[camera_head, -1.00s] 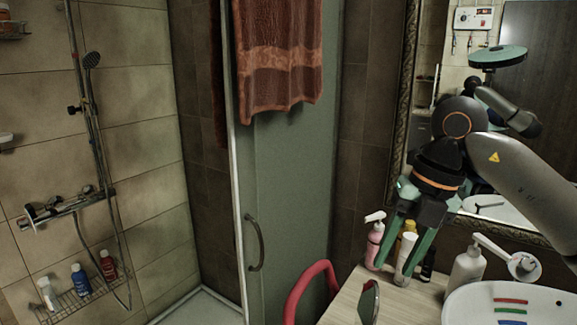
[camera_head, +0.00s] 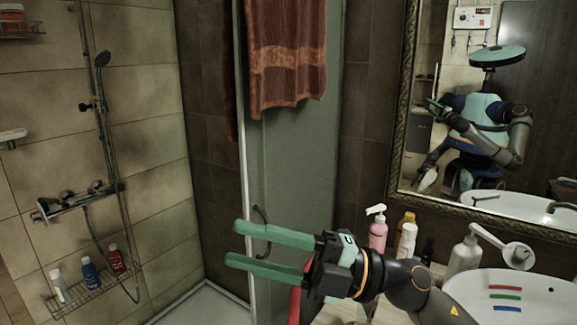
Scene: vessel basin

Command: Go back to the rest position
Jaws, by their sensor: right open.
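My right gripper (camera_head: 236,244) points left in front of the shower's glass door. Its two green fingers are spread apart with nothing between them. Its arm comes in from the lower right, over the wooden counter (camera_head: 332,314). The gripper hides part of the door handle (camera_head: 262,222) and most of a red curved thing (camera_head: 295,304) below it. My left gripper is not in view directly. My own body shows in the mirror (camera_head: 548,110).
A pink pump bottle (camera_head: 377,236), a white bottle (camera_head: 407,243) and a grey-white pump bottle (camera_head: 465,255) stand on the counter near the arm. The white basin (camera_head: 545,285) holds red, green and blue strips. A brown towel (camera_head: 287,60) hangs over the glass door (camera_head: 300,165).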

